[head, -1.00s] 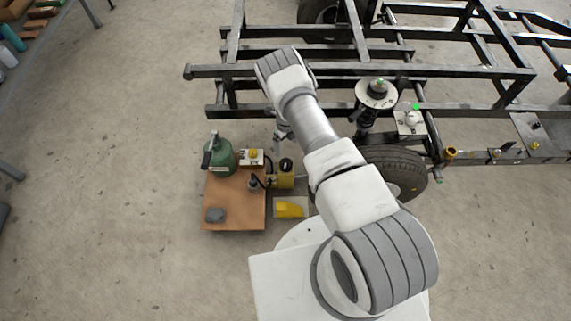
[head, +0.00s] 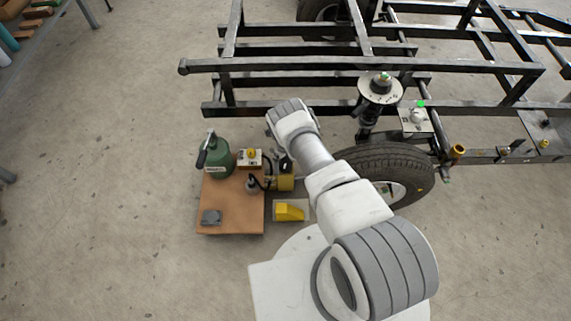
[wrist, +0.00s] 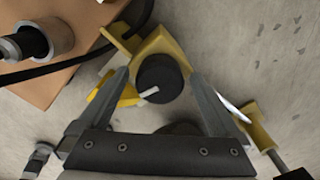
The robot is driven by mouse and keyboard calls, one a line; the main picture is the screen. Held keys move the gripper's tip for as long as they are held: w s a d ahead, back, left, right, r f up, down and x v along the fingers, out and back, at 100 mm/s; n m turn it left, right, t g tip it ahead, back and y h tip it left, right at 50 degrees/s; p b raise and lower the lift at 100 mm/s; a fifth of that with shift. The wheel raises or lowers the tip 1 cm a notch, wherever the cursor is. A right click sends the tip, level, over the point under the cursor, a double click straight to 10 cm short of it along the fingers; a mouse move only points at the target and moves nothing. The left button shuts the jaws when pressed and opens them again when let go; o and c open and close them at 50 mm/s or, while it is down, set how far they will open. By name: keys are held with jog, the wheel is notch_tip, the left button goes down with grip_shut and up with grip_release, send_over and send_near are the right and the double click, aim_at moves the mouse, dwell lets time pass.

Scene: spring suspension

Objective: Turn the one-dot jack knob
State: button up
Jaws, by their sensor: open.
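A yellow jack (head: 286,183) stands beside the right edge of the brown cart, left of the tyre. In the wrist view its yellow bracket (wrist: 162,45) carries a round black knob (wrist: 158,75) with a white pointer mark. No dot mark can be made out. My gripper (wrist: 160,80) is open, with one finger on each side of the knob and a gap visible on both sides. In the head view my arm covers the gripper and part of the jack.
A tyre (head: 375,165) and black frame rails (head: 350,68) lie right and behind. A yellow wedge (head: 289,211) sits in front.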

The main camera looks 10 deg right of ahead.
jog(key=c, duration=1.4)
jog(key=shift+n, duration=0.3)
